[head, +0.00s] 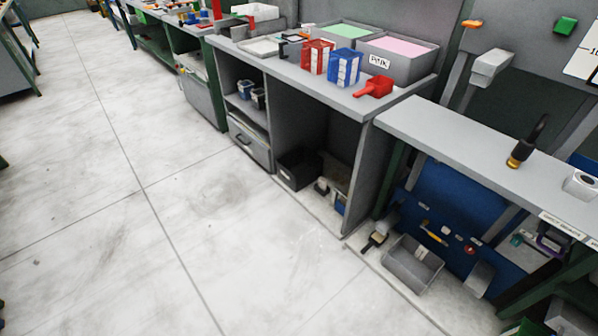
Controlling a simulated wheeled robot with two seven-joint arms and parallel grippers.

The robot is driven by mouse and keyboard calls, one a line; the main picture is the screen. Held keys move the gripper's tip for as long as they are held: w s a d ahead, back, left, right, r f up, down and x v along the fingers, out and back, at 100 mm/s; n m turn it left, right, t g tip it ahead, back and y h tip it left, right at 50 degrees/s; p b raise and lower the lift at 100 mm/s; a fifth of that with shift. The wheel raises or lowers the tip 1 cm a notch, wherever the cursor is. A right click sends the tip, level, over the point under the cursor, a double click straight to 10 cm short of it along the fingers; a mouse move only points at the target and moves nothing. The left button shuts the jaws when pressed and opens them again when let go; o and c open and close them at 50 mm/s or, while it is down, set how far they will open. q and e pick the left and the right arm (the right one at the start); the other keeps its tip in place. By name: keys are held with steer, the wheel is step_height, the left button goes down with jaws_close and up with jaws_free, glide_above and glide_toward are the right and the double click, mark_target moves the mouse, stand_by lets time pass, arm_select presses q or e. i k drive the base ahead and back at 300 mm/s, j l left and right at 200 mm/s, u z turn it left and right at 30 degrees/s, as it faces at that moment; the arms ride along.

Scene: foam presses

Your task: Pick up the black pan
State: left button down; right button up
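A black, open, pan-like container (299,170) sits low on the floor inside the open space under the grey workbench, near the middle of the head view. It is the dark thing that best fits the black pan, but its shape is partly lost in shadow. Neither of my grippers is in view.
The grey workbench (300,77) carries a red box (317,57), a blue box (344,67), a red scoop (375,87) and bins of green and pink material. A grey bin (412,264) stands on the floor at right. The pale floor (190,210) at left is clear.

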mark_target(376, 239)
steer(key=i+j+z, duration=0.15)
steer(key=i+z, duration=0.15)
steer(key=i+j+z, duration=0.7)
steer(key=j+z, duration=0.15)
steer(key=i+j+z, duration=0.15)
steer(key=j+z, duration=0.15)
steer(key=i+j+z, duration=0.25)
steer(key=j, duration=0.25)
steer(key=j+z, duration=0.6)
steer(key=j, duration=0.25)
